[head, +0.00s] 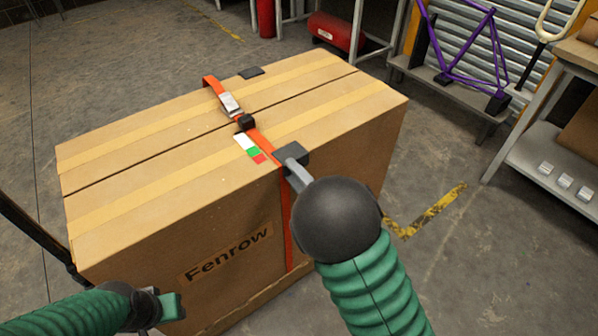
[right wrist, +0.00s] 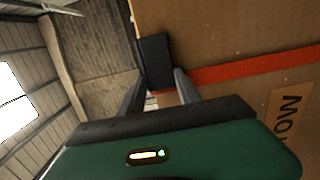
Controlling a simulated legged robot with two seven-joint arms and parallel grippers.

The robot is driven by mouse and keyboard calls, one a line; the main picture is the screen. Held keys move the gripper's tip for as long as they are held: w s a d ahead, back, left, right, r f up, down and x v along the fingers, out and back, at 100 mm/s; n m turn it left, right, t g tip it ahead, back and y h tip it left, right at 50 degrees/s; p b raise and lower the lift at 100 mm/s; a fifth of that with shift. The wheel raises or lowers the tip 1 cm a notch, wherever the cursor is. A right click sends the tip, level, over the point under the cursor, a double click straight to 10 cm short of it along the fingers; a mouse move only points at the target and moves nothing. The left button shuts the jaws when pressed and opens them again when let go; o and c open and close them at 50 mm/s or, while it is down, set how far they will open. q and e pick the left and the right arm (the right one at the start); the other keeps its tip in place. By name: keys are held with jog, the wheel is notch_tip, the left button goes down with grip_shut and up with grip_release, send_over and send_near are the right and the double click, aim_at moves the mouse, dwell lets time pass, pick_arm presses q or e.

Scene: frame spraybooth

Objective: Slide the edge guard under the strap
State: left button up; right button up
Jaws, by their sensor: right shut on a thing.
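A large cardboard box (head: 160,150) marked "Fenrow" stands with an orange strap (head: 287,235) running across its top and down its front face. My right gripper (head: 295,163) is shut on a dark edge guard (head: 289,154) at the box's front top edge, beside or at the strap. The guard also shows in the right wrist view (right wrist: 155,60), between the fingertips, with the strap (right wrist: 250,68) to its right. Whether any of the guard lies under the strap is hidden. My left gripper (head: 168,306) is low in front of the box; its jaw opening is unclear.
A metal buckle (head: 229,104) and a black block (head: 245,121) sit on the strap. A white, green and red label (head: 250,148) is beside the strap. Shelving (head: 545,150) stands right.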

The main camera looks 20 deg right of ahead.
aim_at(276, 174)
jog(key=shift+s+a+f, duration=0.1)
jog(key=shift+s+a, duration=0.25)
jog(key=shift+a, duration=0.5)
jog(key=shift+s+a+f, duration=0.1)
jog(key=shift+s+a, duration=0.2)
jog(key=shift+a, duration=0.5)
jog(key=o, duration=1.1)
jog(key=shift+r, duration=0.1)
jog(key=shift+w, duration=0.1)
